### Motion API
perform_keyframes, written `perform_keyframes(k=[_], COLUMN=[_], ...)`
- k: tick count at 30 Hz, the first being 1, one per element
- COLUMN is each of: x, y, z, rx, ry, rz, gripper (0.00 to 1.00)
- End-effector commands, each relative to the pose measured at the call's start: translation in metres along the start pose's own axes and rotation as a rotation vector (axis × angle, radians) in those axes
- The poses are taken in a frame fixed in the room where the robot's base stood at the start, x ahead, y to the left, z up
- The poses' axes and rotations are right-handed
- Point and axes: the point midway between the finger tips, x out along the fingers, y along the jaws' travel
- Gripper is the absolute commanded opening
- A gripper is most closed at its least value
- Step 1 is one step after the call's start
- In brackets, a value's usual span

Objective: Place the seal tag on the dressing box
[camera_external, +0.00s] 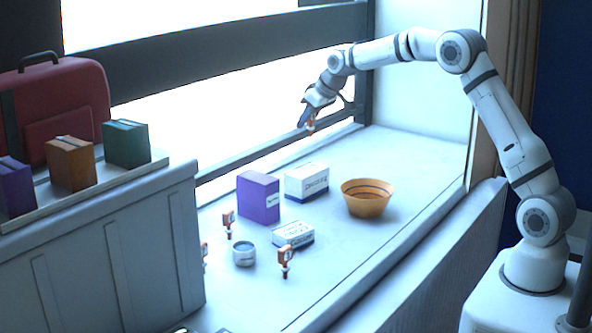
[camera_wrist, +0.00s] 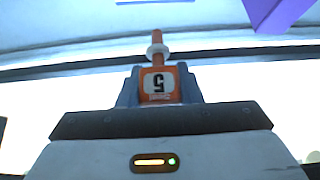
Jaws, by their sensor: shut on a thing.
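My gripper (camera_external: 307,116) is shut on an orange seal tag (camera_external: 311,124) and holds it in the air above the far part of the sill, by the window. In the wrist view the seal tag (camera_wrist: 158,83) sits between the fingertips (camera_wrist: 160,88), with a dark 5 on a white label and its orange stem and pale collar pointing away from the gripper. Two white boxes with dark print stand on the sill: one farther back (camera_external: 307,182) and a flatter one nearer (camera_external: 293,235). I cannot read which is the dressing box. The held tag touches neither.
A purple box (camera_external: 258,197), an orange bowl (camera_external: 367,198), a small grey tin (camera_external: 244,253) and other orange tags (camera_external: 285,260) stand on the sill. A grey cabinet (camera_external: 120,250) at left bears several boxes and a red case (camera_external: 60,105). The right front sill is clear.

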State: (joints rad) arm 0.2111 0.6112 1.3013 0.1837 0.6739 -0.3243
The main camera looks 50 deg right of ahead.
Motion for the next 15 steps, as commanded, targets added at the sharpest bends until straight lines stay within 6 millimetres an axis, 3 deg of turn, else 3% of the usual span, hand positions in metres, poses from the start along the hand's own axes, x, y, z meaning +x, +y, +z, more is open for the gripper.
perform_keyframes(k=[4, 12, 15], x=[0.01, 0.05, 0.056], y=[0.0, 0.0, 0.0], z=[-0.006, 0.02, 0.023], rx=[0.0, 0.0, 0.001], ry=[-0.002, -0.002, 0.001], rz=[-0.001, -0.001, 0.0], gripper=[0.07, 0.07, 0.07])
